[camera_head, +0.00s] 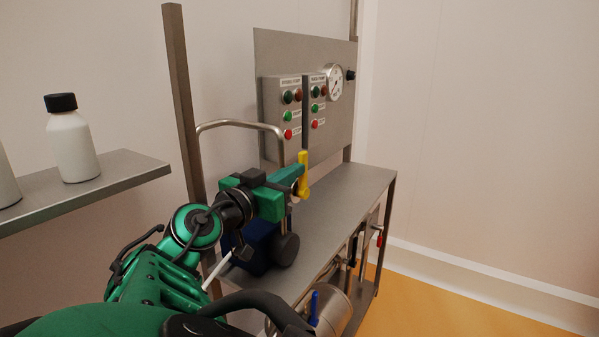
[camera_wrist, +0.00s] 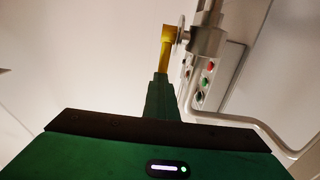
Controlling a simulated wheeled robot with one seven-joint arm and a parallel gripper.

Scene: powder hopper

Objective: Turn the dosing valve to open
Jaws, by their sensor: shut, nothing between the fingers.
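A yellow valve lever (camera_head: 303,176) stands upright beside a vertical steel pipe on the steel skid; I take it for the dosing valve's handle, though no label on it can be read. My gripper (camera_head: 300,171) is shut, its green fingers pointing right and slightly up at the lever. In the wrist view the yellow lever (camera_wrist: 167,48) runs up from the tip of my closed fingers (camera_wrist: 161,78) to a metal valve body (camera_wrist: 205,40). The fingertips are at or very close to the lever; I cannot tell whether they touch. My gripper hides part of the pipe behind it.
A panel with a gauge (camera_head: 334,82) and control boxes (camera_head: 290,105) stands behind the skid top (camera_head: 345,200). A bent pipe (camera_head: 240,123) arches left of the lever. A shelf (camera_head: 120,182) with a white bottle (camera_head: 71,145) is at left. Blue (camera_head: 314,307) and red (camera_head: 379,238) handles sit lower.

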